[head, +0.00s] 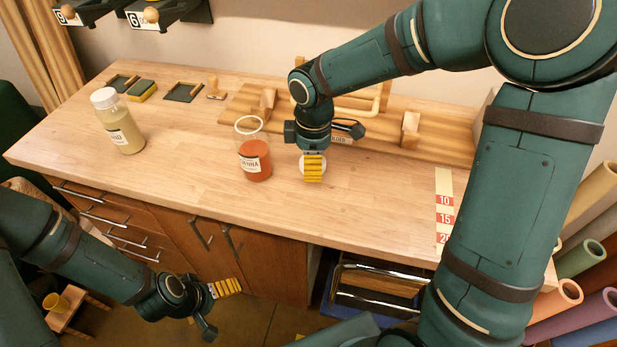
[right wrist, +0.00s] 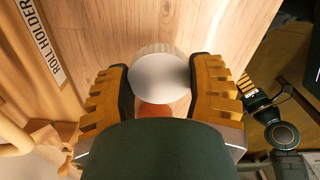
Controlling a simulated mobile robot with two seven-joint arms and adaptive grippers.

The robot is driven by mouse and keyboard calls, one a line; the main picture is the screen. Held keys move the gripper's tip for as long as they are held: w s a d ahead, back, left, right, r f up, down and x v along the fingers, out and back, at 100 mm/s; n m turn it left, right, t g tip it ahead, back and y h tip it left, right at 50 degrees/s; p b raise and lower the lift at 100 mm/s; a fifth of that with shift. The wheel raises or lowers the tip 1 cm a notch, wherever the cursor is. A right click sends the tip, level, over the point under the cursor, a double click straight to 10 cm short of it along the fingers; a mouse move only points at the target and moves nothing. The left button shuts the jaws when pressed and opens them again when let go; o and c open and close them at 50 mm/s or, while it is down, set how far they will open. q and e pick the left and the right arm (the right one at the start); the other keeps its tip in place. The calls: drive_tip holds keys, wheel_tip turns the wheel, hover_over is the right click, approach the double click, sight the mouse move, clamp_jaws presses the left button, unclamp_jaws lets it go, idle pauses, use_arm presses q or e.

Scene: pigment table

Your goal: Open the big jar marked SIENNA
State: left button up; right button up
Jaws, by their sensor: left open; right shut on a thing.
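The SIENNA jar (head: 254,164) stands upright on the table, clear glass with red-orange pigment low inside and a label partly reading "ENNA". Its top shows an open rim with no lid on it. My right gripper (head: 313,168) is just right of the jar, shut on a round white lid (right wrist: 160,75). The lid also shows behind the fingers in the head view (head: 302,166); I cannot tell if it touches the table. An orange-red patch, apparently the pigment, shows just below the lid in the right wrist view. My left gripper (head: 227,288) is open and empty before the cabinet, below the tabletop.
A second jar (head: 120,126) with a pale filling and white lid stands at the left. A sponge (head: 142,91), dark trays and a wooden stamp (head: 215,88) lie behind. The wooden roll holder (head: 440,146) is behind my right gripper. A numbered strip (head: 444,210) lies right; table between is clear.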

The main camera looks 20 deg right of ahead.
drive_tip(key=shift+f+b, duration=0.7)
drive_tip(key=shift+f, duration=1.9)
drive_tip(key=shift+f, duration=0.1)
drive_tip(key=o, duration=1.3)
